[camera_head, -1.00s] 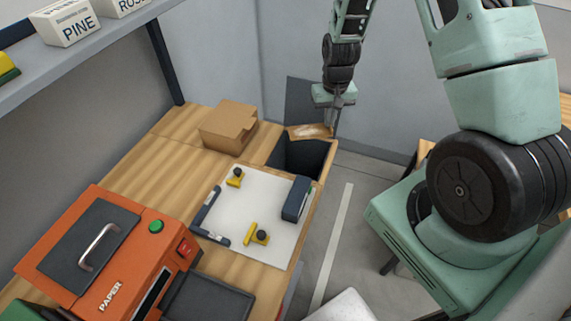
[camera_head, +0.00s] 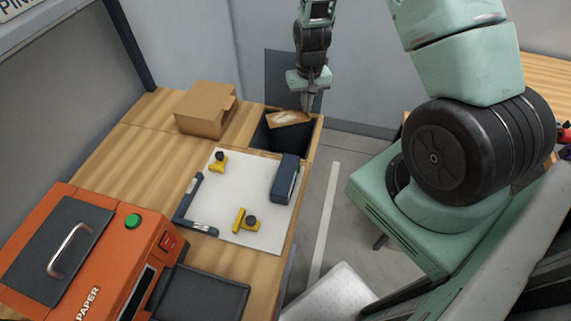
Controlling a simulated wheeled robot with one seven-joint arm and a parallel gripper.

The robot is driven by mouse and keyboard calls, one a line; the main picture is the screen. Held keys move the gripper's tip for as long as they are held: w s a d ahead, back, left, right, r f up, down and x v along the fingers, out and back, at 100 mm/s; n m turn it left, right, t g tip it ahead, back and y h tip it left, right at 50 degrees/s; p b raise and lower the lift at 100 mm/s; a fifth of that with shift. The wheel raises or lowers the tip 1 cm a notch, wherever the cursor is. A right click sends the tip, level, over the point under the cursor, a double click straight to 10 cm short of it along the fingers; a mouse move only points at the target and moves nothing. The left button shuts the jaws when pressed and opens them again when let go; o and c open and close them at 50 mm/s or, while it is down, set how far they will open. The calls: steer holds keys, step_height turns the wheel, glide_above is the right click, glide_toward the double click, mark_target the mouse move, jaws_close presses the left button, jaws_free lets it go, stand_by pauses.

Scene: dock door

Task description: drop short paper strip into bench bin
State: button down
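The bench bin (camera_head: 272,138) is a dark, square opening with wooden edges at the bench's far right corner. My gripper (camera_head: 305,110) points down at the bin's far right side, with its narrow fingers close together. A tan piece with a pale patch (camera_head: 289,118) lies across the far part of the bin opening, beside my fingertips. It may be the short paper strip, but I cannot tell whether my fingers hold it or it rests at the bin. The gap between the fingertips is too small to make out.
A cardboard box (camera_head: 203,110) stands left of the bin. A white board (camera_head: 235,195) with yellow clamps and a dark block (camera_head: 286,178) lies in front. The orange PAPER machine (camera_head: 90,245) and a dark tray (camera_head: 200,295) are nearer.

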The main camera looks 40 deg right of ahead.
steer(key=c, duration=2.1)
jaws_free()
steer(key=o, duration=0.5)
steer(key=shift+r, duration=0.15)
step_height(320, 180, up, 17)
steer(key=b, duration=0.3)
steer(key=shift+r, duration=0.1)
